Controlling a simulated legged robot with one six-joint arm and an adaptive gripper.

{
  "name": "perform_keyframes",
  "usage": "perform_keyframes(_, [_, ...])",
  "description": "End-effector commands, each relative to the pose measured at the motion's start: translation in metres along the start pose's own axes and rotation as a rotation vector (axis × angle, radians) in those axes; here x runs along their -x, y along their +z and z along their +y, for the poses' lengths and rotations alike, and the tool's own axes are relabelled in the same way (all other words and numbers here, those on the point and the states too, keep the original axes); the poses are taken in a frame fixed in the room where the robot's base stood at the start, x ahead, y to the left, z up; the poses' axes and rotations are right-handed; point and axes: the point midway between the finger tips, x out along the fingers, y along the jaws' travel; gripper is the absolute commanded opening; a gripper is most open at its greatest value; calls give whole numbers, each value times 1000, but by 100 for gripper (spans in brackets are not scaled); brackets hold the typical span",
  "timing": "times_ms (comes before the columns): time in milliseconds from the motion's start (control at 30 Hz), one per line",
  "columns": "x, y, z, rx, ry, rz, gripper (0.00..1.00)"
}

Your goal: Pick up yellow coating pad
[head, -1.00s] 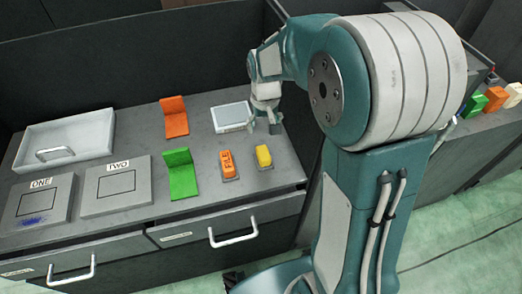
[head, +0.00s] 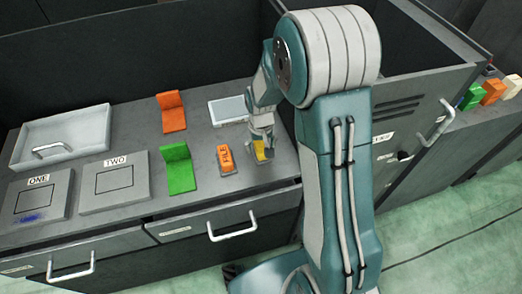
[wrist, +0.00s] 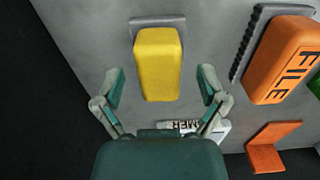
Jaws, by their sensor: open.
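The yellow coating pad (wrist: 158,64) is a small block with rounded edges on a grey base plate (wrist: 157,22) on the worktop. In the wrist view it lies between the two fingers of my gripper (wrist: 161,88), which is open, with a gap on both sides. In the head view my gripper (head: 263,141) is right over the yellow pad (head: 264,154) and hides part of it. I cannot tell how far the fingers reach down beside it.
The orange FILE block (head: 225,157) stands just left of the pad. A cabinet (head: 390,130) stands right.

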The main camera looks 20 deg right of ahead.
Motion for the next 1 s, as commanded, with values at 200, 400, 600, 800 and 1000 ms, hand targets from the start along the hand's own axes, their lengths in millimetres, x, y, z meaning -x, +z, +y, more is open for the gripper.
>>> perform_keyframes(200, [-6,0,0,0,0,2,91])
perform_keyframes(400, [-6,0,0,0,0,2,38])
perform_keyframes(600, [-6,0,0,0,0,1,0])
perform_keyframes(800, [-6,0,0,0,0,0,0])
perform_keyframes(1000, [5,-1,0,0,0,3,0])
